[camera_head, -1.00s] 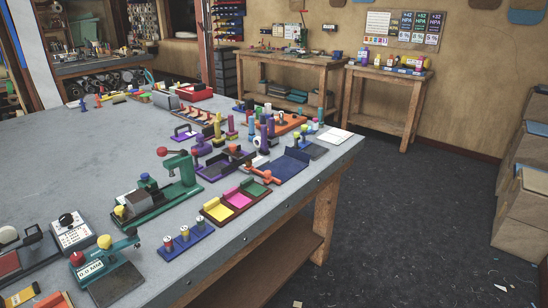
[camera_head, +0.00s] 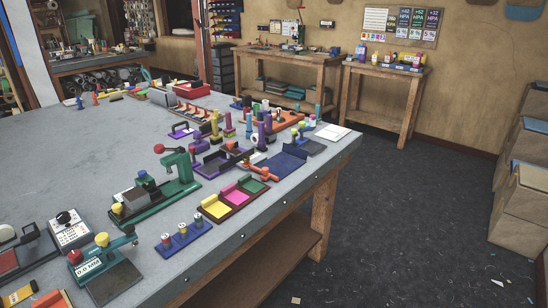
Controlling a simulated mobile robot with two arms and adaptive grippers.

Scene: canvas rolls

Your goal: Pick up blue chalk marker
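I cannot make out for certain which object is the blue chalk marker. Several small blue items stand on the grey workbench (camera_head: 70,165). A small blue upright piece (camera_head: 80,103) is at its far left edge. A slim teal-blue upright piece (camera_head: 317,111) is near the far right corner, among crowded coloured cylinders. A blue rack (camera_head: 184,238) with several short capped cylinders lies near the front edge. All are too small to identify surely. Neither of my grippers is in view.
A green press (camera_head: 170,185) and a tray with yellow, pink and green pads (camera_head: 233,200) sit near the bench's front edge. Two wooden tables stand at the back wall. Cardboard boxes (camera_head: 520,205) stand at right. The dark floor (camera_head: 400,220) between is mostly clear.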

